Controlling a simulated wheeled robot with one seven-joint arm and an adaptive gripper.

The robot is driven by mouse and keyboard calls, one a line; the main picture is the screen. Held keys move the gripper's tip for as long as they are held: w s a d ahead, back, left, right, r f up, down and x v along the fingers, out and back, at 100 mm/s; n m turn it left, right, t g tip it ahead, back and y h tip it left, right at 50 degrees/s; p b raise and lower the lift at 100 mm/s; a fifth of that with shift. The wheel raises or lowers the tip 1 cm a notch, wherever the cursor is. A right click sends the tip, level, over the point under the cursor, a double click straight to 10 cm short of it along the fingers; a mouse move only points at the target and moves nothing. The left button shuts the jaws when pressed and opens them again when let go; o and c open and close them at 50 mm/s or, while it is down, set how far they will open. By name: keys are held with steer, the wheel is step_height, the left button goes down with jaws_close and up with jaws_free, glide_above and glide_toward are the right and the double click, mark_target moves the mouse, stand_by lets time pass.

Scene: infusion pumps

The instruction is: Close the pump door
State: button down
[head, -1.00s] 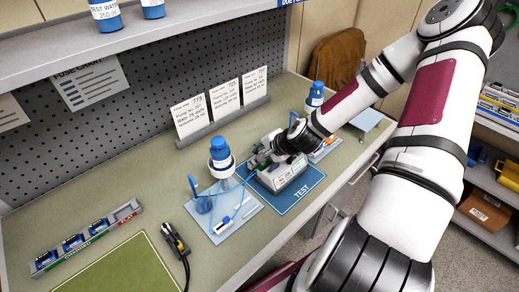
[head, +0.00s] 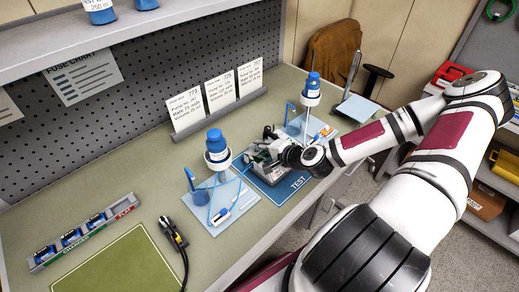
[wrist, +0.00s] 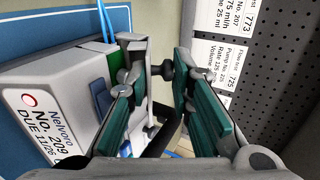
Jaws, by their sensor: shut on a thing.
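The pump (head: 266,174) is a grey-white box on the blue TEST mat (head: 298,184), partly covered by my gripper (head: 268,149). In the wrist view its labelled side (wrist: 45,120) fills the left, reading Nelvoro No. 209. My gripper (wrist: 162,68) is at the pump's side, its green-padded fingers some way apart with a small dark knob-like part (wrist: 165,71) between their tips. It seems to be held there as part of the pump door. A pale panel edge (wrist: 152,100) shows behind the left finger. How far the door stands open cannot be told.
A light-blue tray (head: 232,217) with a blue-capped bottle (head: 216,145) and blue tubing lies left of the pump. Another bottle (head: 312,87) stands behind right. Cards (head: 212,95) stand behind. A black cable plug (head: 172,234) lies at the front left.

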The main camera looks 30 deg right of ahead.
steer(key=c, duration=1.5)
jaws_free()
steer(key=shift+w, duration=0.1)
